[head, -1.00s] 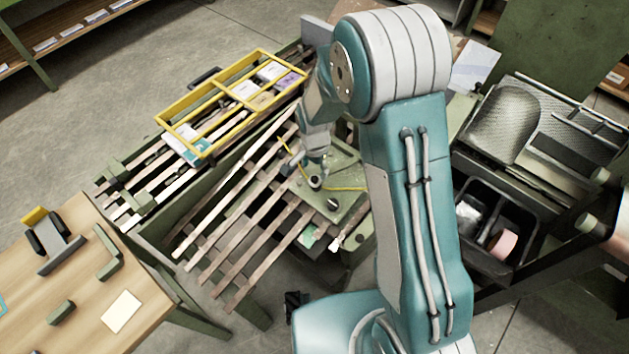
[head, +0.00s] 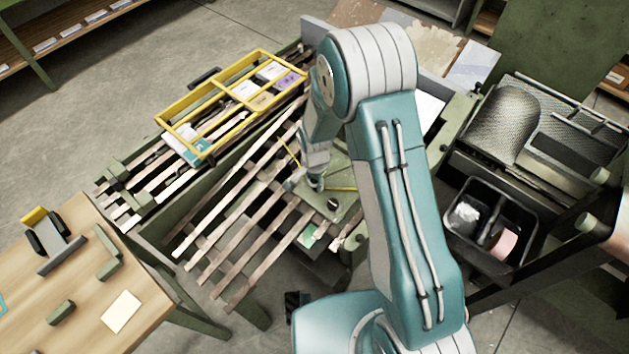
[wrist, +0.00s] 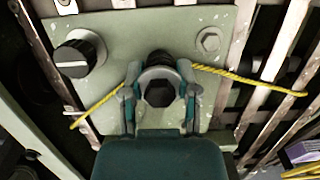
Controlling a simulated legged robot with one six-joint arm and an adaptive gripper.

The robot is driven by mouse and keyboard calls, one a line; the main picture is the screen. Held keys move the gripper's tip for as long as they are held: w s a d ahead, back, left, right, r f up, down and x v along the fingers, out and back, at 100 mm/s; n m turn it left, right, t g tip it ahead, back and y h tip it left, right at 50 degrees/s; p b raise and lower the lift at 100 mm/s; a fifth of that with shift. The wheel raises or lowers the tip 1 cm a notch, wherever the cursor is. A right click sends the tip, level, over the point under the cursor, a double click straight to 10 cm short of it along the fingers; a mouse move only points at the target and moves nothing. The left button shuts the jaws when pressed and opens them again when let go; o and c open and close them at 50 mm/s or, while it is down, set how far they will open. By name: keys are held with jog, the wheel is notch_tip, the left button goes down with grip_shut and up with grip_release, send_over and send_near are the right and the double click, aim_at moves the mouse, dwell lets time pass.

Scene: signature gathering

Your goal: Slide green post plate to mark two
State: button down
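The green post plate (wrist: 108,32) lies on the slatted bench and also shows in the head view (head: 342,172). It carries a black post (wrist: 160,92) in a round collar, a black knob with a white line (wrist: 76,55) and a hex bolt (wrist: 208,41). A yellow cord (wrist: 245,80) runs out to both sides of the post. My gripper (wrist: 160,80) is over the plate, one finger on each side of the post, with narrow gaps visible. In the head view, my gripper (head: 316,183) is small and partly hidden. I cannot make out mark two.
A yellow divided tray (head: 202,113) with cards stands at the back left of the slats (head: 240,245). A wooden table (head: 85,310) is at the lower left. A black bin (head: 515,193) and a perforated metal rack (head: 505,120) stand at the right.

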jog(key=w+d, duration=0.3)
jog(key=w+d+r, duration=0.1)
jog(key=w+d, duration=0.2)
jog(key=w+d+r, duration=0.1)
jog(key=w+d, duration=0.1)
jog(key=w, duration=0.1)
jog(key=shift+d+r, duration=0.1)
jog(key=shift+d, duration=0.3)
jog(key=shift+c, duration=1.8)
grip_release()
notch_tip(320, 180, up, 12)
